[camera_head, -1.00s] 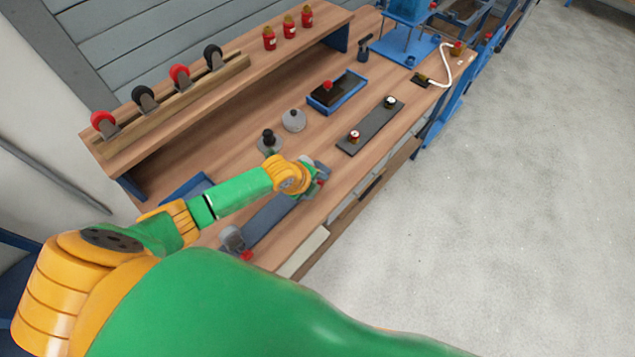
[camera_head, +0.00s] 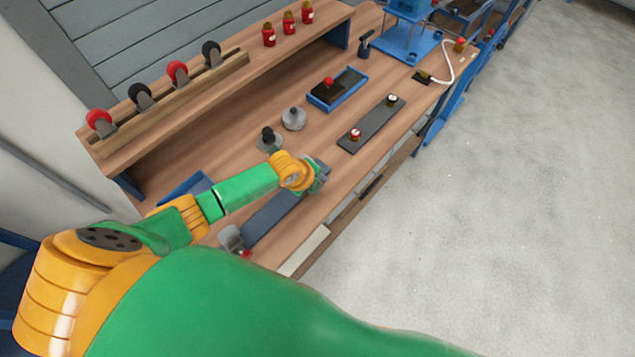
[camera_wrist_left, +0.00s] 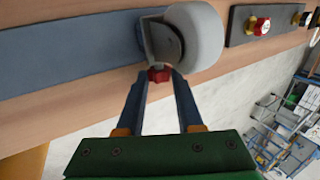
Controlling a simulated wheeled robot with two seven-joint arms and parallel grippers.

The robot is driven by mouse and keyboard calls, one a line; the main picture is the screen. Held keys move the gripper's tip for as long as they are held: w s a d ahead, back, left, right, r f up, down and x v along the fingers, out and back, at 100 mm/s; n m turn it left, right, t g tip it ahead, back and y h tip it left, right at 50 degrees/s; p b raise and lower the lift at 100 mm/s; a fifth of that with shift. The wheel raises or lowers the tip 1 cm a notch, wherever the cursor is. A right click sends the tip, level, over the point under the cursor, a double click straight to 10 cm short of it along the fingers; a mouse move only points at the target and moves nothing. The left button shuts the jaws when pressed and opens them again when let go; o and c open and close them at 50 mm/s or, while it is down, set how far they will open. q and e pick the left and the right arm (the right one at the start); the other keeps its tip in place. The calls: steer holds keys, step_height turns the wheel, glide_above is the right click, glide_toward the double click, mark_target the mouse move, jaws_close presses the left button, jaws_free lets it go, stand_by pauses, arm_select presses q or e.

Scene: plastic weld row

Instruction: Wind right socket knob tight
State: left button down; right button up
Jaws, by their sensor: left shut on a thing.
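A long blue-grey plate (camera_head: 272,217) lies on the bench with a grey socket at each end. The right socket (camera_head: 321,170) is at the plate's far end, partly behind my left wrist. In the left wrist view this socket (camera_wrist_left: 160,42) holds a pale round wheel (camera_wrist_left: 196,36) and has a small red knob (camera_wrist_left: 159,75) on its side. My left gripper (camera_wrist_left: 160,80) is shut on that red knob, one finger on each side. The left socket (camera_head: 232,239) is at the plate's near end, with its own red knob (camera_head: 245,254). My right gripper is not in view.
A dark strip (camera_head: 371,123) with two small knobs lies farther along the bench. A blue tray (camera_head: 362,88), a grey weight (camera_head: 294,119) and a black-topped weight (camera_head: 269,142) stand behind. A raised shelf (camera_head: 231,84) bears several wheels and red bottles.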

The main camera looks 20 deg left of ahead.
arm_select(q)
steer(key=shift+w+g, duration=0.1)
steer(key=shift+g, duration=0.3)
steer(key=shift+w+d+f+g+y+b, duration=0.15)
steer(key=shift+g+y+b, duration=0.25)
steer(key=shift+g+b, duration=0.4)
steer(key=g+b, duration=0.1)
steer(key=b, duration=0.2)
steer(key=g+y+b, duration=0.1)
steer(key=g+b, duration=0.1)
steer(key=b, duration=0.2)
steer(key=shift+w+d+f, duration=0.1)
steer(key=shift+w+f, duration=0.05)
steer(key=shift+w, duration=0.1)
steer(key=shift+r+g+y+b, duration=0.25)
steer(key=shift+g+b, duration=0.25)
steer(key=shift+b, duration=0.4)
steer(key=c, duration=0.5)
jaws_free()
steer(key=shift+w, duration=0.1)
steer(key=shift+c, duration=0.2)
